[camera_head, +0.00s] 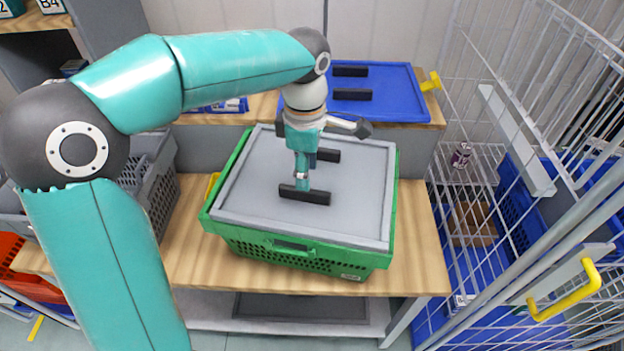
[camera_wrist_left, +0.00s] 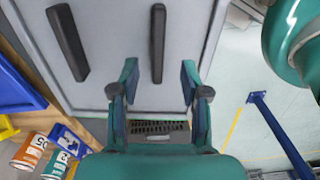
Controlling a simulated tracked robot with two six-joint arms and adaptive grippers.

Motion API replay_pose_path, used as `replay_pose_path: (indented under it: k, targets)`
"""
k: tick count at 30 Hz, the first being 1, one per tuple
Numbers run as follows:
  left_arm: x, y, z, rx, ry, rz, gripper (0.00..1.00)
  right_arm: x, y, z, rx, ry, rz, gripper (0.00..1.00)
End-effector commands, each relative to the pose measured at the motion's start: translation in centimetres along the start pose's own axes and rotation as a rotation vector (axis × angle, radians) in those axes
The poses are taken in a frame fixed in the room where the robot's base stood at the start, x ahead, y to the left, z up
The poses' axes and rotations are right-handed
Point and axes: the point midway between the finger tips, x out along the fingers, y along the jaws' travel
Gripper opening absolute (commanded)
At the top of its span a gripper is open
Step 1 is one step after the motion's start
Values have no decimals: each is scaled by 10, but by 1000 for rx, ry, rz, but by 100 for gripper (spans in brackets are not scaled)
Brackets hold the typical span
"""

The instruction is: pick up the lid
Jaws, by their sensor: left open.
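A grey lid (camera_head: 250,180) with two black bar handles lies on a green crate (camera_head: 300,255) on the wooden table. My left gripper (camera_head: 303,188) points down over the lid at its near handle (camera_head: 318,197). In the left wrist view the left gripper (camera_wrist_left: 159,88) is open and empty. The near handle (camera_wrist_left: 158,45) lines up with the gap between its fingers, with the far handle (camera_wrist_left: 67,43) off to the left. I cannot tell whether the fingertips touch anything. My right gripper is not in view.
A blue lid (camera_head: 395,95) with black handles lies behind on a wooden surface. A grey crate (camera_head: 158,180) stands to the left. A white wire cage (camera_head: 540,120) with blue crates is on the right. The table is bare right of the green crate.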

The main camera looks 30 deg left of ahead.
Motion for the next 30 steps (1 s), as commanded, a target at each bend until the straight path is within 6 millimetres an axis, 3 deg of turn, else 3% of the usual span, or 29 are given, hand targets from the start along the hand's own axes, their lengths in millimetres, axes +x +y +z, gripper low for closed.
replay_pose_path:
  k: [10, 18, 27, 30]
  targets:
    - [26, 1, -2, 1, 1, -2, 46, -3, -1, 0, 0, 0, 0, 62]
    - [62, 4, -4, 1, 1, -2, 46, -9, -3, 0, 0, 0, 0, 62]
    - [67, 4, -4, 2, 0, 1, 46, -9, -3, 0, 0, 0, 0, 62]
    - [67, 4, -4, 2, 0, 1, 29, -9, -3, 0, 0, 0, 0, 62]
